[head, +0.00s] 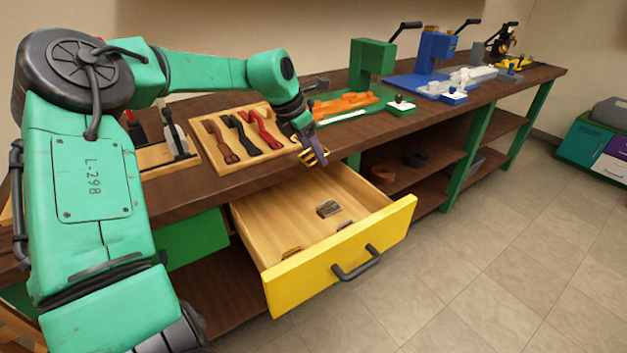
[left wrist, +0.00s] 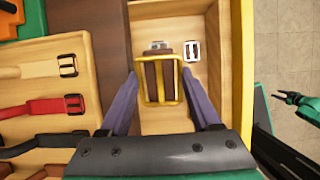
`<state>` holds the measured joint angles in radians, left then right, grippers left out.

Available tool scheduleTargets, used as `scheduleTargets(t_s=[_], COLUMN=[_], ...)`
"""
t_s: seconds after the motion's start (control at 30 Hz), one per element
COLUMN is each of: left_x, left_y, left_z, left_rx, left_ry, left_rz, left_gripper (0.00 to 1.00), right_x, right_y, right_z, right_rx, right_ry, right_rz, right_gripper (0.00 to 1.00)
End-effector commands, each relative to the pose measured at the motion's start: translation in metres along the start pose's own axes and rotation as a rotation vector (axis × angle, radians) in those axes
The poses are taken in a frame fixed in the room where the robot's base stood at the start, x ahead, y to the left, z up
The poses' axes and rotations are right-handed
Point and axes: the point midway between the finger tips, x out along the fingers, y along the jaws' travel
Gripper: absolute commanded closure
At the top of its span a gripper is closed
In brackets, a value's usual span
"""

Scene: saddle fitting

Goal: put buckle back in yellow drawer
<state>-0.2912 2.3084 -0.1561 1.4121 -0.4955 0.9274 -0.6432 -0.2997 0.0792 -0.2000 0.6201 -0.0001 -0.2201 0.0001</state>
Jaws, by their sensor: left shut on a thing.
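My left gripper (head: 310,150) is shut on a brass-yellow buckle (left wrist: 178,90), a rectangular frame that also shows small between the fingers in the head view. It holds the buckle above the inner part of the open yellow drawer (head: 300,287), near the bench edge. In the left wrist view the drawer's yellow front (left wrist: 238,60) is to the right. A brown-grey block (head: 328,208) and smaller buckle-like pieces (head: 292,253) lie on the drawer floor. A pale buckle (left wrist: 192,51) lies there too. My right gripper (left wrist: 287,97) seems to show small at the right edge; its opening is unclear.
A wooden tray (head: 205,150) with brown, black and red straps stands on the bench beside the drawer. Green (head: 371,62) and blue (head: 435,50) presses stand farther along. A green drawer front (head: 195,240) is left of the yellow one.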

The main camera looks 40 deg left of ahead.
Motion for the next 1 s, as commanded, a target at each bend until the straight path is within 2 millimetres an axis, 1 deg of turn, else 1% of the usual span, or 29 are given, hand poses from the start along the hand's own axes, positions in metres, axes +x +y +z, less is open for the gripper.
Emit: scheduleTargets(t_s=[0.27, 0.37, 0.6, 0.8, 0.9, 1.0], left_x=[0.0, 0.009, 0.064, 0.106, 0.124, 0.136], left_y=[0.0, 0.0, 0.0, 0.0, 0.0, 0.0], left_z=[0.0, -0.004, -0.029, -0.048, -0.056, -0.061], left_rx=[0.0, -0.001, -0.002, -0.001, -0.002, -0.001], left_ry=[-0.001, 0.0, 0.003, 0.004, 0.002, 0.001], left_rz=[0.0, -0.001, -0.002, -0.002, -0.001, 0.0], left_gripper=[1.0, 1.0, 1.0, 1.0, 1.0, 1.0], right_x=[0.0, 0.0, 0.001, 0.003, 0.004, 0.005], right_y=[0.001, 0.001, 0.001, 0.001, 0.001, 0.001], right_z=[0.0, 0.001, 0.001, 0.001, 0.001, 0.001], right_rx=[0.0, 0.0, 0.0, 0.0, 0.0, 0.0], right_ry=[-0.001, -0.001, -0.001, -0.001, -0.001, -0.001], right_rz=[0.002, 0.002, 0.002, 0.002, 0.002, 0.002], right_gripper=[0.5, 0.5, 0.5, 0.5, 0.5, 0.5])
